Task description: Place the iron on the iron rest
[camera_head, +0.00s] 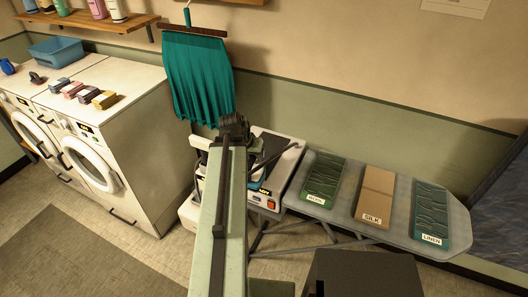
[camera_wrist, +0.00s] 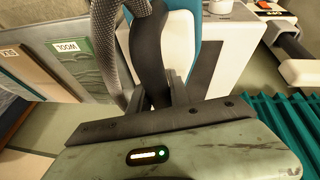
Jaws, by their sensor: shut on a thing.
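The iron (camera_wrist: 180,38), white and blue with a black handle, shows at the top of the wrist view. My gripper (camera_wrist: 158,95) is shut on the black handle. In the head view my arm covers my gripper and most of the iron. A pale box-shaped unit with a grey top (camera_head: 287,160) and an orange switch stands at the left end of the ironing board, just right of my arm. The iron rest appears to be on this unit, but my arm partly hides it. I cannot tell whether the iron touches it.
The ironing board (camera_head: 455,222) carries green wool, tan silk (camera_head: 375,193) and dark green linen pieces. Washing machines (camera_head: 140,130) with small boxes on top stand at left. A teal cloth (camera_head: 198,75) hangs on the wall.

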